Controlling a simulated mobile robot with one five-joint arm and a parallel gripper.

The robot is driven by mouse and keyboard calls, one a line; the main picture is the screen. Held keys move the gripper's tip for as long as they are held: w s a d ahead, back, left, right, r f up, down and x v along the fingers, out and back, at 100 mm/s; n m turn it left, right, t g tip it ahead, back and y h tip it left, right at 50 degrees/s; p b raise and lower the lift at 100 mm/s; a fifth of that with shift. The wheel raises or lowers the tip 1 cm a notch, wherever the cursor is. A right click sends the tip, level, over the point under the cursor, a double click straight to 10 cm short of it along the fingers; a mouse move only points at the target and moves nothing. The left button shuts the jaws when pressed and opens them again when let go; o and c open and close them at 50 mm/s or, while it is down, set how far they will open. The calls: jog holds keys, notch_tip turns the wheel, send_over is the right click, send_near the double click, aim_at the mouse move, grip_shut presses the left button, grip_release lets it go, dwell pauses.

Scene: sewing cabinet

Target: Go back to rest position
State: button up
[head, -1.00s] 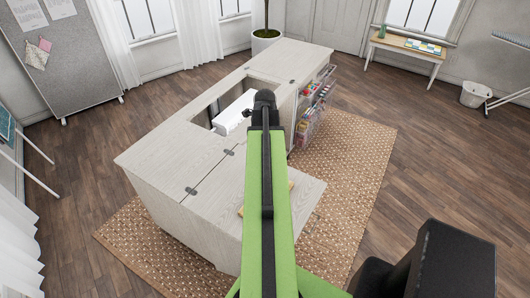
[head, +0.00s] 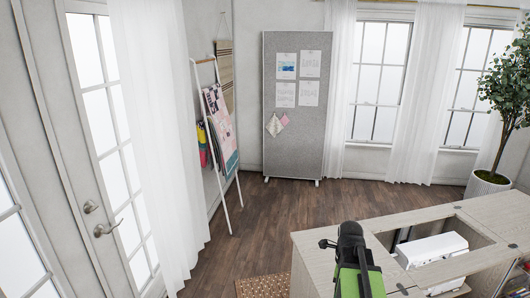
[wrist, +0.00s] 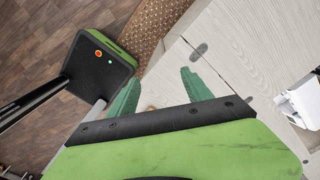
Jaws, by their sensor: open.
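My gripper (wrist: 160,92) shows in the wrist view with its two green fingers spread apart and nothing between them. It is above the edge of the pale wood sewing cabinet (wrist: 230,45), apart from it as far as I can tell. In the head view only part of my green and black arm shows, in front of the cabinet (head: 330,258); the fingers are not visible there. A white sewing machine (head: 432,250) sits in the cabinet's opening at right. It also shows at the right edge of the wrist view (wrist: 302,100).
A grey pin board (head: 297,150) stands by the back wall. A white ladder rack (head: 222,150) with fabrics leans at left, near a curtained glass door (head: 110,140). A potted plant (head: 490,185) is at right. The wood floor (head: 240,235) between is clear. A woven rug (head: 262,287) lies beside the cabinet.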

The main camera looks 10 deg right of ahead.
jog(key=a+f+n+b, duration=0.1)
jog(key=a+n, duration=2.2)
jog(key=n, duration=0.2)
jog(key=shift+w+f, duration=0.15)
jog(key=shift+w, duration=0.15)
